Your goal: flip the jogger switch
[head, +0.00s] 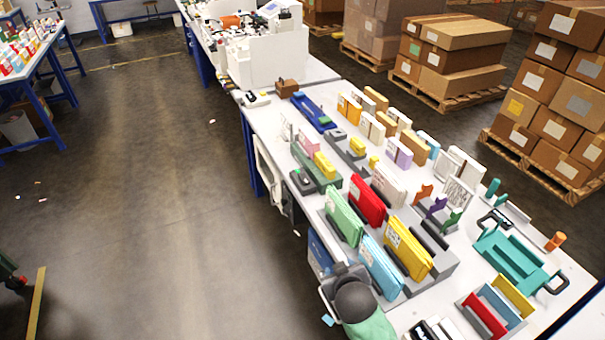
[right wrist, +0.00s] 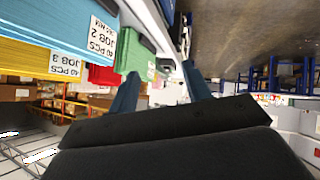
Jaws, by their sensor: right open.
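A small dark control box (head: 302,181) stands at the left edge of the bench, beside a grey-green tray unit (head: 316,166); I take it to be the jogger switch box. The switch lever itself is too small to make out. My right gripper (head: 340,270) is low in the head view, by the bench's left edge next to the light-blue folder and well short of the box. In the right wrist view, the right gripper's (right wrist: 160,88) two blue fingers stand apart with nothing between them. A small dark box (right wrist: 166,66) shows beyond them. My left gripper is not seen.
Green (head: 344,217), red (head: 367,200), light-blue (head: 380,267) and yellow (head: 408,248) folders stand upright in a grey rack close to the right gripper. A teal tray (head: 515,259) lies at right.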

